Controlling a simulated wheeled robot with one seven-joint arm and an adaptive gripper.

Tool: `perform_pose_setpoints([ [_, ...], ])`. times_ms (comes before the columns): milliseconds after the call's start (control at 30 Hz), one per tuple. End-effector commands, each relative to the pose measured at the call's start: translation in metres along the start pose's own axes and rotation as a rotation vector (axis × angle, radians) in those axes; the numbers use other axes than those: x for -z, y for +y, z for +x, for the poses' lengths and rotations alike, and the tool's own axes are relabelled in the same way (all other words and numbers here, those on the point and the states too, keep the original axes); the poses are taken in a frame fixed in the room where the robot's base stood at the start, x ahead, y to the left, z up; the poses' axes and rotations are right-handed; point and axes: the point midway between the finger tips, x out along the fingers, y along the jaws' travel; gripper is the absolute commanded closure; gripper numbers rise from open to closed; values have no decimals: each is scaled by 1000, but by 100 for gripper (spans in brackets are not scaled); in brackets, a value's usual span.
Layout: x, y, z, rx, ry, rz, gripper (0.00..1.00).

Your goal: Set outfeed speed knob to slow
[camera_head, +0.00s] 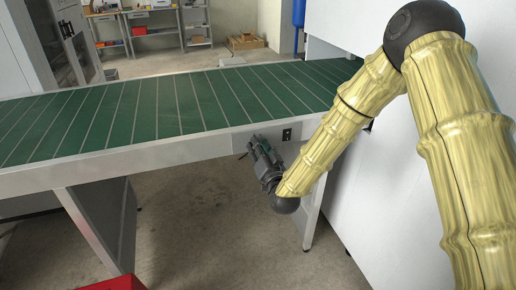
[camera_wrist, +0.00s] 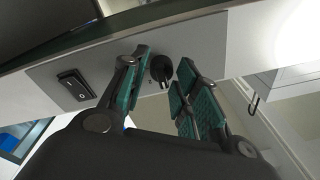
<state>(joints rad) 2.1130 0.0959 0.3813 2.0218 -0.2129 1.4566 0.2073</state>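The outfeed speed knob (camera_wrist: 161,68) is a small dark round knob on the grey panel under the conveyor's edge. In the wrist view it lies between the two green-padded fingers of my gripper (camera_wrist: 164,62). The fingers are open, with a gap visible on the right side; the left finger is close to the knob, and I cannot tell if it touches.
The green conveyor belt (camera_head: 150,110) runs above. A white machine wall (camera_head: 375,205) stands at right. A red object (camera_head: 115,284) is at the bottom.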

Motion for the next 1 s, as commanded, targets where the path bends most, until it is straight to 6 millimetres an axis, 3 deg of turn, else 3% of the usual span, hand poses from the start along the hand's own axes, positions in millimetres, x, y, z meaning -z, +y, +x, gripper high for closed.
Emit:
perform_pose_setpoints([
  [467,-1,-1,-6,1,-3,1,55],
  [1000,-1,0,-95,0,-3,1,55],
])
